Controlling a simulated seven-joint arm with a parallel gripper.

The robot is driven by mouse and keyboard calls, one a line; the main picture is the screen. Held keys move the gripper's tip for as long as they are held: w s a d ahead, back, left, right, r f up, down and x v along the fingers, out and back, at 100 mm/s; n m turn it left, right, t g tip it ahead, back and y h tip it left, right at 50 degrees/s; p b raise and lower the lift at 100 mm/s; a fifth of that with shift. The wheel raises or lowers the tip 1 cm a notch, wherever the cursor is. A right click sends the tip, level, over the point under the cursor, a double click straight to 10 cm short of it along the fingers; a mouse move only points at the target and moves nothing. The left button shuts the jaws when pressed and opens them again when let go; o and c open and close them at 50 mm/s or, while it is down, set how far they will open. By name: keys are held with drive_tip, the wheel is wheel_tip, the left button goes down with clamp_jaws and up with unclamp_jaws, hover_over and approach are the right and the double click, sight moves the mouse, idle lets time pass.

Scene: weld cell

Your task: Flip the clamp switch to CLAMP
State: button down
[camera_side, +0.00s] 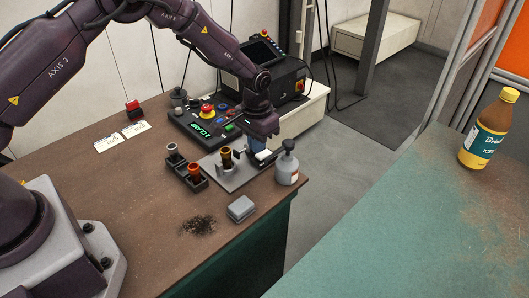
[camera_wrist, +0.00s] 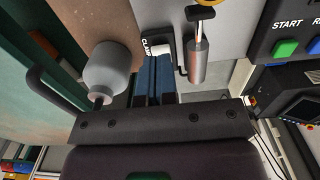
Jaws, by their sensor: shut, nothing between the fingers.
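The clamp switch shows in the wrist view as a white rocker (camera_wrist: 165,48) with a dark label reading "CLAMP" beside it. In the side view it is a small white block (camera_side: 264,155) on the fixture plate (camera_side: 228,183). Which way the switch is set cannot be told. My gripper (camera_wrist: 153,62) has its blue fingers shut together and empty. The fingertips are right at the switch and cover part of it; contact cannot be told. In the side view my gripper (camera_side: 258,148) points down over the switch, just left of the bottle.
A grey bottle with a nozzle (camera_side: 287,168) stands close right of my gripper. A copper-coloured part (camera_side: 227,158) stands on the fixture, and a rack (camera_side: 190,181) with parts is left of it. The control panel (camera_side: 205,128) lies behind, its display reading "CLAMP". A grey box (camera_side: 241,208) sits in front.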

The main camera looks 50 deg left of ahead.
sight(258, 156)
drive_tip(key=shift+f, duration=1.4)
idle(0.4)
drive_tip(key=shift+r, duration=3.55)
drive_tip(key=shift+s+f, duration=0.15)
drive_tip(key=shift+s, duration=0.15)
drive_tip(key=s+a+r+t, duration=0.2)
drive_tip(key=s+r+t, duration=0.3)
drive_tip(key=s+r, duration=2)
drive_tip(key=s, duration=0.3)
drive_tip(key=shift+s+a+r+t, duration=0.2)
drive_tip(key=shift+a+r+t, duration=0.05)
drive_tip(key=shift+a+t, duration=0.05)
